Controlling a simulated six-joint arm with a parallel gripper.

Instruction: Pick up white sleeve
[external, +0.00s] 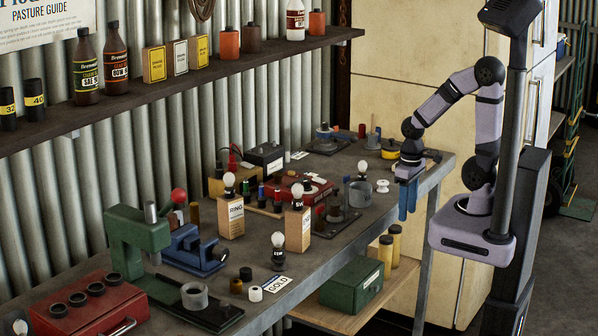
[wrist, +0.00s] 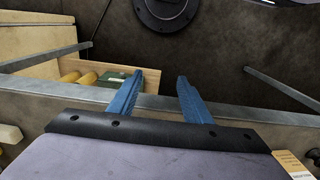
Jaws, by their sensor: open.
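The white sleeve looks to be the small white cylinder (external: 255,294) on the workbench (external: 330,240), near the bench's front edge in the external view. My gripper (external: 407,214) has blue fingers pointing down at the bench's far right end, well away from the white cylinder. In the wrist view my gripper (wrist: 160,76) is open, with nothing between its fingers. The white cylinder does not show in the wrist view.
A white spool (external: 383,186) sits on the bench left of my gripper. Light-bulb-topped boxes (external: 298,228), a bulb on a dark base (external: 278,252) and a green press (external: 135,245) stand around the sleeves. Below the bench are a green box (external: 351,287) and yellow rolls (external: 386,252).

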